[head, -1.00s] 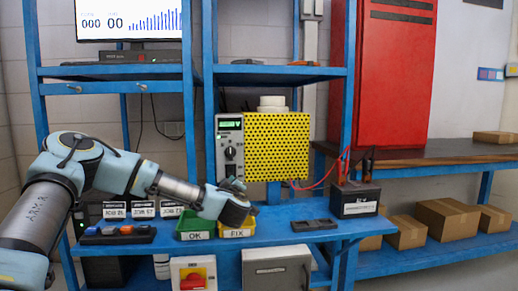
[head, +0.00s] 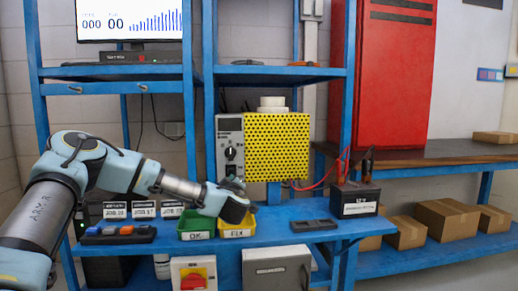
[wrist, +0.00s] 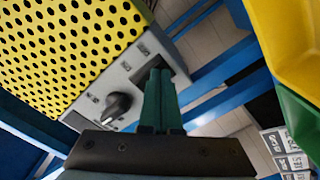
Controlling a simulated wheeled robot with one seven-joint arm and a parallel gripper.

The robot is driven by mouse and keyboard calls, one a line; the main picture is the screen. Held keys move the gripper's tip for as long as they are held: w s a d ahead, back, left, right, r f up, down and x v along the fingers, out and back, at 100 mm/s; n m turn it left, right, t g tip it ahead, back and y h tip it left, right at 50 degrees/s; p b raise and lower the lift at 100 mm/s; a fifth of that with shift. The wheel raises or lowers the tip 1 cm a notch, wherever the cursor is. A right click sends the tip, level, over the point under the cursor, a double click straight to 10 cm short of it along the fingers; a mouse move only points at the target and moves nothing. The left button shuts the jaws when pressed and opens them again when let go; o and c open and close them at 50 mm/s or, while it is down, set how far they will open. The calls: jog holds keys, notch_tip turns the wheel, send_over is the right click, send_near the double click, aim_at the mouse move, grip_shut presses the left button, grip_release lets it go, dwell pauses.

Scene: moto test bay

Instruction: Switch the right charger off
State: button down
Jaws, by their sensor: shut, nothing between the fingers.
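The charger is a grey control panel (head: 222,165) beside a yellow perforated box (head: 278,147) behind the blue bench. A dark rotary knob (head: 231,153) sits on the panel; its display window (head: 229,124) above the knob is dark. The wrist view shows the knob (wrist: 118,104), the grey panel (wrist: 140,66) and the yellow perforated face (wrist: 60,45) at a tilt. My gripper (head: 233,184) is below the knob, above the small bins. In the wrist view my green fingers (wrist: 160,72) are shut and empty, to the right of the knob and apart from it, partly covering the panel.
A green bin (head: 196,226) and a yellow bin (head: 240,230) stand under my gripper. A black battery (head: 357,200) with red leads stands on the right of the bench. A dark tray (head: 313,224) lies between. Blue uprights flank the charger.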

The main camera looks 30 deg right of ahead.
jog(key=shift+w+r, duration=0.1)
jog(key=shift+r, duration=0.05)
jog(key=v, duration=0.9)
jog(key=shift+p, duration=0.3)
dwell(0.3)
jog(key=shift+d, duration=0.1)
